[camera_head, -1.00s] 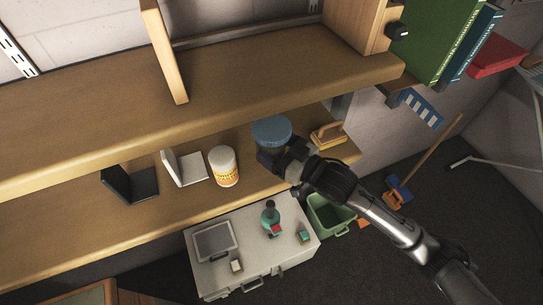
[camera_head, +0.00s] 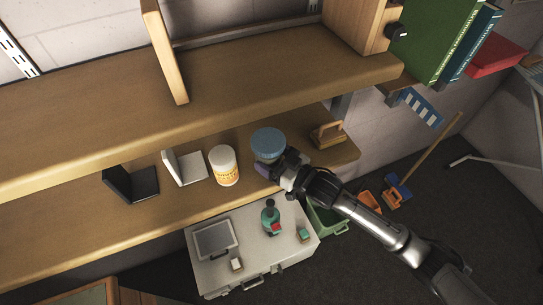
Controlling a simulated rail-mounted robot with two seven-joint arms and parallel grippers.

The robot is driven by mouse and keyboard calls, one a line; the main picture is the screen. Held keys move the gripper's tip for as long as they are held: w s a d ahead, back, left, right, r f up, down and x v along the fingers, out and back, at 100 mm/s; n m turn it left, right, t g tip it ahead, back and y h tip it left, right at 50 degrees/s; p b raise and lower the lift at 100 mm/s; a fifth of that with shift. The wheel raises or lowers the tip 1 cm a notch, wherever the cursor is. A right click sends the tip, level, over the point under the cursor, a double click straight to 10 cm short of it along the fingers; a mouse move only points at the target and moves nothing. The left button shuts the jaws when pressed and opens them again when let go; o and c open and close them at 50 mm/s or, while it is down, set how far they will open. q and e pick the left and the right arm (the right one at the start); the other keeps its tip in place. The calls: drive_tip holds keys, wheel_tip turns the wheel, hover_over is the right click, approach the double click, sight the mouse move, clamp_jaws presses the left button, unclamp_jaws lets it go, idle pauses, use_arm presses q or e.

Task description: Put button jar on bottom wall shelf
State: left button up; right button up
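The button jar (camera_head: 268,142) has a blue lid and stands on the bottom wall shelf (camera_head: 215,208), just right of a white and orange canister. My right gripper (camera_head: 272,167) is at the front right of the jar, low against its side. The jar and the arm hide parts of the fingers, so I cannot tell whether they grip the jar or are parted from it. My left gripper is not in view.
On the bottom shelf stand the canister (camera_head: 223,166), a white bookend (camera_head: 184,168), a black bookend (camera_head: 130,185) and a wooden-handled brush (camera_head: 327,135). A grey case (camera_head: 250,262) with a green bottle (camera_head: 270,218) lies below.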

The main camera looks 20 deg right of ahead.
drive_tip(key=shift+f, duration=0.15)
drive_tip(key=o, duration=1.1)
drive_tip(key=shift+o, duration=0.2)
drive_tip(key=b+v, duration=0.1)
drive_tip(key=v, duration=1.1)
drive_tip(key=s+f+m+g+h, duration=0.2)
drive_tip(key=s+f+g+h, duration=0.2)
drive_tip(key=s, duration=0.8)
drive_tip(key=s+a+f+m+g+h, duration=0.1)
drive_tip(key=s+f+g+h, duration=0.4)
drive_tip(key=s+f, duration=0.7)
drive_tip(key=f+m+g, duration=0.1)
drive_tip(key=g, duration=0.1)
drive_tip(key=shift+s+f+g, duration=0.25)
drive_tip(key=shift+f+g, duration=0.05)
drive_tip(key=shift+g, duration=0.1)
